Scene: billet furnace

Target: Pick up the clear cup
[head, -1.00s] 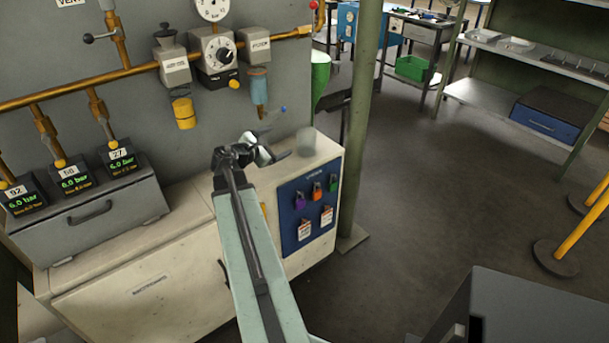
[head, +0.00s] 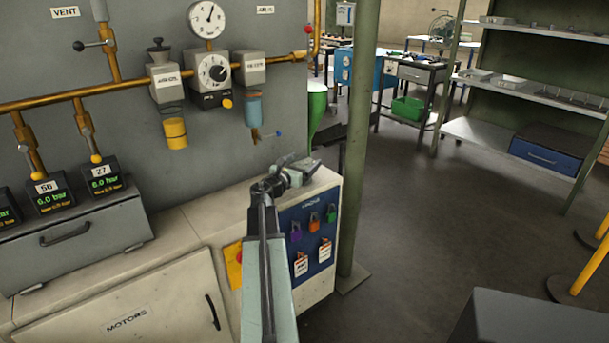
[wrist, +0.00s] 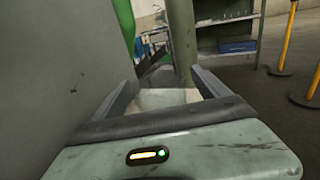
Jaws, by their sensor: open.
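My gripper (head: 304,164) is open over the right end of the cream cabinet top (head: 190,218). In the wrist view its two fingers stand apart (wrist: 167,78), with a pale patch of cabinet top between them. I cannot make out the clear cup clearly in either current view. In the earlier head frame it stood upright at the right end of the cabinet top, where my gripper now blocks the view. I cannot tell whether it is between the fingers.
The grey wall panel (head: 290,100) with brass pipes (head: 130,95) rises close behind and left of my gripper. A green post (head: 358,140) stands just right of the cabinet. A blue padlock board (head: 312,238) is on the cabinet's end. Open floor (head: 420,230) lies to the right.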

